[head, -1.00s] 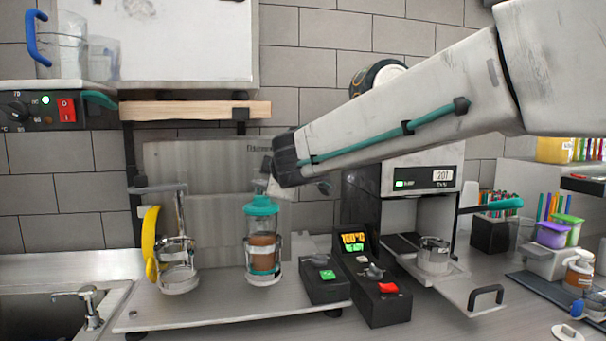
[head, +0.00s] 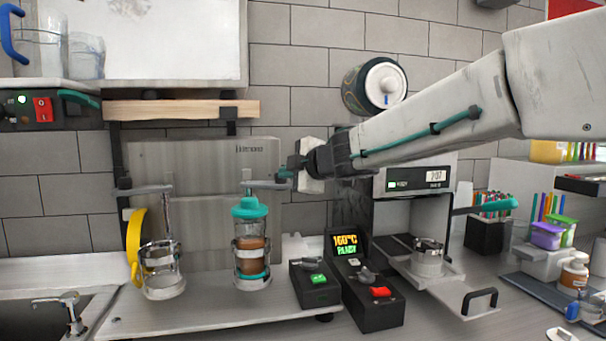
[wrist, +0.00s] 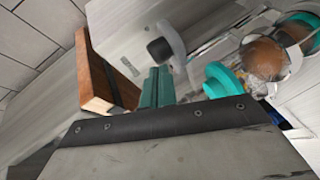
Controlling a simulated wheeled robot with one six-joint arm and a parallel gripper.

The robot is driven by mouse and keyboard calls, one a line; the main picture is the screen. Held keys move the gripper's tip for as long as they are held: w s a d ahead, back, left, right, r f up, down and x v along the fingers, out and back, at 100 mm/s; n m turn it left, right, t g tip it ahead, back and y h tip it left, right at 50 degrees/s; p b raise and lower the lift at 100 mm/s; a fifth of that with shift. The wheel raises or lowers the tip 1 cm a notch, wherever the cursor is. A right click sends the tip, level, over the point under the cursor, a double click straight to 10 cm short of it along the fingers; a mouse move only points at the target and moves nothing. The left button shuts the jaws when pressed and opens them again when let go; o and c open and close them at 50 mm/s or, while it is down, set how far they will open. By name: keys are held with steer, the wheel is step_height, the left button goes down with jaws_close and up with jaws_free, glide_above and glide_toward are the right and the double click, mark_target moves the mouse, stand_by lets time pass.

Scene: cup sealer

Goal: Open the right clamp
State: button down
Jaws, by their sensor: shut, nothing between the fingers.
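The right clamp (head: 265,185) has a grey bar lying level above a cup with a teal lid (head: 250,208) and brown contents. The cup stands upright in its ring holder. My gripper (head: 284,173) is shut and empty, its teal fingertips at the right end of that bar; I cannot tell whether they touch. The left clamp (head: 152,190) stands over an empty-looking ring holder.
A wooden shelf (head: 180,109) lies above the clamps and behind them. A heater box with a display (head: 345,243) and a control box with a green button (head: 318,279) stand right of the cup. A yellow curved object (head: 134,245) stands by the left holder. The platform front is clear.

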steer(key=shift+w+d, duration=0.2)
steer(key=shift+w, duration=0.45)
steer(key=shift+w+d, duration=0.15)
steer(key=shift+w, duration=0.5)
steer(key=w+d+v, duration=0.1)
steer(key=v, duration=1.2)
steer(key=shift+w+r, duration=0.2)
steer(key=shift+r, duration=0.1)
